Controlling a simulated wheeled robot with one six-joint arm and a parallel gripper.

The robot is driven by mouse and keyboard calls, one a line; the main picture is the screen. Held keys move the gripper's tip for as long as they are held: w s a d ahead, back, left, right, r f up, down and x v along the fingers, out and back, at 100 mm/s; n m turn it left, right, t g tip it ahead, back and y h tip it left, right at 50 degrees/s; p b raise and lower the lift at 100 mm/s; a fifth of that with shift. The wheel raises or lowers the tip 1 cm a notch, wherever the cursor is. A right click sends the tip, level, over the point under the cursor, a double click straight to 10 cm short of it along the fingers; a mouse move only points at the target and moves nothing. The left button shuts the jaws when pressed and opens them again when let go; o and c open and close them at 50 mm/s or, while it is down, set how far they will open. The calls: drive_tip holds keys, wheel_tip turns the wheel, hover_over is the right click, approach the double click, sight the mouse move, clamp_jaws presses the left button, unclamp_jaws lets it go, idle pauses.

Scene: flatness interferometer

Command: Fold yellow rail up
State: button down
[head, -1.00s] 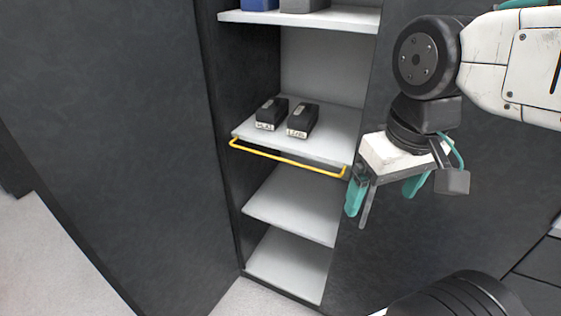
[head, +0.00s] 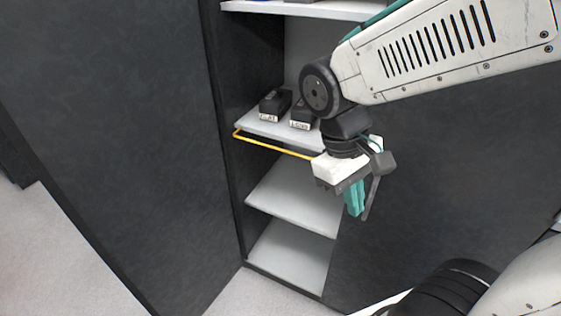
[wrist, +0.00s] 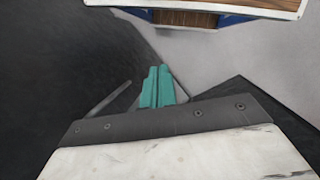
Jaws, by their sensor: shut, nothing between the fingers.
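The yellow rail (head: 272,145) is a thin bar along the front edge of the middle shelf in the head view. It hangs just below the shelf edge, and its right end is hidden behind my gripper. My gripper (head: 355,212) is in front of the shelf's right side, with teal fingers pointing down, below the rail's height. The fingers are together and hold nothing. In the wrist view my gripper (wrist: 158,72) also shows its fingers closed; I cannot make out the rail there.
Two black labelled boxes (head: 275,104) stand on the middle shelf (head: 262,126). Lower shelves (head: 290,202) are empty. Dark cabinet panels flank the opening on both sides. Pale floor (head: 50,250) is clear at the lower left.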

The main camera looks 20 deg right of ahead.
drive_tip(key=w+f+n+t+h, duration=0.2)
drive_tip(key=w+f+n+h, duration=0.9)
drive_tip(key=w+f+h, duration=0.15)
drive_tip(key=w+a+f+n+t+y, duration=0.1)
drive_tip(key=w+a+f+n+t, duration=0.7)
drive_tip(key=w+a+n+t, duration=0.2)
drive_tip(key=w+n+t, duration=0.2)
drive_tip(key=w+t, duration=0.1)
drive_tip(key=t, duration=0.1)
drive_tip(key=shift+a+n, duration=0.3)
drive_tip(key=shift+n, duration=0.1)
drive_tip(key=shift+f+y, duration=0.1)
drive_tip(key=shift+y, duration=0.15)
drive_tip(key=w+d+r, duration=0.4)
drive_tip(key=w+d, duration=0.3)
drive_tip(key=shift+w+d+r, duration=0.25)
drive_tip(key=shift+d, duration=0.1)
